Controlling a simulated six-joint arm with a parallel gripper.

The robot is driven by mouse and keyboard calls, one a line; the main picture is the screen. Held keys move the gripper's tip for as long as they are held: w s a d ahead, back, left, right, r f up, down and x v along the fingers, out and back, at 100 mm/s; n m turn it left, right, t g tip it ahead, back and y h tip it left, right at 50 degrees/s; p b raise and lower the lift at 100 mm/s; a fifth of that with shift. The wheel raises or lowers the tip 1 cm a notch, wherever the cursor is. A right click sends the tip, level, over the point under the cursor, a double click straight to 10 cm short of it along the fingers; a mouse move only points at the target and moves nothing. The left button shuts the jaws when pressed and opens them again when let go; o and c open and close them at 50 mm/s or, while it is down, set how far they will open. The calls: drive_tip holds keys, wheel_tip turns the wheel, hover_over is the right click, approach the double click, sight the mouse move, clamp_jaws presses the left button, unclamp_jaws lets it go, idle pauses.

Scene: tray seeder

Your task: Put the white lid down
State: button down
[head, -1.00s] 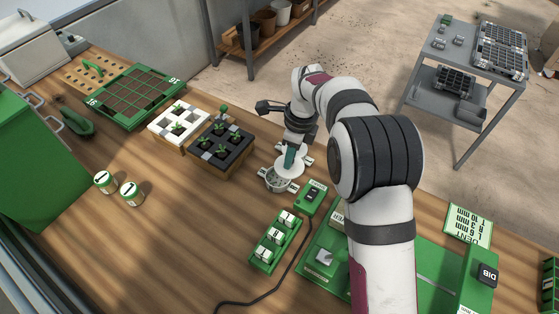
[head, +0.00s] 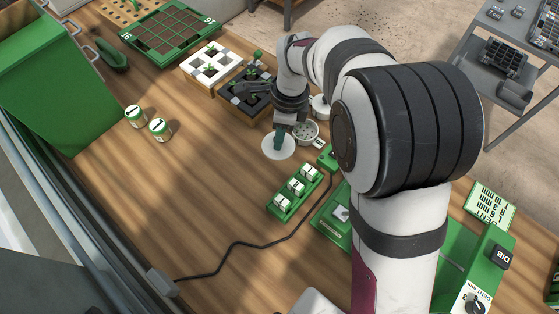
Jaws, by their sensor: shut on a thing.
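The white lid (head: 276,147) is a flat round disc, left of and in front of the small grey pot. My gripper (head: 281,137) is shut on the lid's upper side and points down. The lid is low over the wooden bench (head: 215,195); I cannot tell whether it touches the wood. The grey pot (head: 307,131) stands uncovered, with its perforated-looking inside showing. A second pale round container (head: 320,104) stands behind it, partly hidden by my arm.
A green rack (head: 294,194) with white blocks stands in front of the lid. A black cable (head: 248,243) crosses the bench. Two green-and-white tins (head: 159,128) stand at left. White and black seedling trays (head: 208,66) stand behind. Bare wood lies left of the lid.

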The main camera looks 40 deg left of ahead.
wheel_tip(320, 180, down, 10)
drive_tip(key=shift+s+r, duration=0.1)
drive_tip(key=shift+r, duration=0.15)
drive_tip(key=shift+f, duration=0.1)
drive_tip(key=c, duration=0.7)
unclamp_jaws()
drive_tip(key=r, duration=0.8)
drive_tip(key=d+r, duration=0.1)
drive_tip(key=r, duration=0.3)
drive_tip(key=shift+w+r, duration=0.1)
drive_tip(key=shift+w, duration=0.3)
drive_tip(key=d+r+n, duration=0.1)
drive_tip(key=d+r, duration=0.5)
drive_tip(key=d, duration=0.7)
drive_tip(key=s+d+n, duration=0.1)
drive_tip(key=s+d, duration=0.3)
drive_tip(key=d, duration=0.2)
drive_tip(key=s+d+r+n, duration=0.1)
drive_tip(key=s+d+n, duration=0.1)
drive_tip(key=s+d, duration=0.3)
drive_tip(key=s+d+n, duration=0.1)
drive_tip(key=s+d, duration=0.3)
drive_tip(key=d, duration=0.2)
drive_tip(key=shift+s+d+r+n+t+y, duration=0.2)
drive_tip(key=shift+s+d+n+t+y, duration=0.1)
drive_tip(key=shift+d, duration=0.1)
